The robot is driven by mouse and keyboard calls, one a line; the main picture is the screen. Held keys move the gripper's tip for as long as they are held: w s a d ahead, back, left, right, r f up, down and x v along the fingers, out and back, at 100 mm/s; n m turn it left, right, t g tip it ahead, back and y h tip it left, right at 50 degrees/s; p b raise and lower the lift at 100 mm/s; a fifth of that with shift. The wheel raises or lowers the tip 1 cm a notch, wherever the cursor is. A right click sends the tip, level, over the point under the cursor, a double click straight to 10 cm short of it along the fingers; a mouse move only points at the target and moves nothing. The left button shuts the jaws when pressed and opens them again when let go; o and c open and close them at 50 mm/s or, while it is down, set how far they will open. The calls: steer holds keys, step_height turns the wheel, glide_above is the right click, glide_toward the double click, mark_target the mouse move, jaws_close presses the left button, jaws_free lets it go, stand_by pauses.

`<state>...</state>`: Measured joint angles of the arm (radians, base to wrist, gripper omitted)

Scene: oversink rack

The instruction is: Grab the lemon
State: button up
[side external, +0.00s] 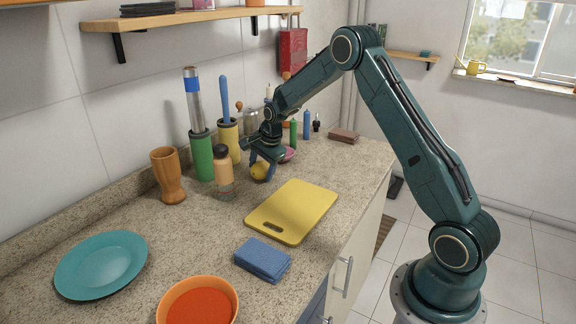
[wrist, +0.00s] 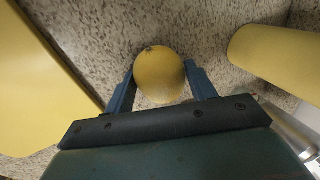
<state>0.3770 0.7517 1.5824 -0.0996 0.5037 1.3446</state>
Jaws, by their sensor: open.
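The lemon (side external: 260,172) is a small yellow fruit on the speckled countertop, beyond the far left corner of the yellow cutting board. In the wrist view the lemon (wrist: 159,75) shows between the two blue fingers of my gripper (wrist: 160,80). In the side view my gripper (side external: 262,165) points down at the lemon, with its fingers around it. The fingers are open, and a narrow gap seems to show on each side of the lemon. The lemon's far side is hidden.
An orange-brown bottle (side external: 223,172) and a yellow holder (side external: 229,140) stand close left of the lemon. A pinkish-purple object (side external: 288,154) lies just behind it. The yellow cutting board (side external: 300,205) lies in front. A blue cloth (side external: 262,259), teal plate (side external: 100,265) and orange bowl (side external: 165,305) are nearer.

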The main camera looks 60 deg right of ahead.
mark_target(262, 163)
steer(key=c, duration=0.7)
steer(key=shift+r, duration=0.15)
step_height(262, 163, up, 20)
steer(key=shift+f, duration=0.1)
stand_by(0.5)
stand_by(0.4)
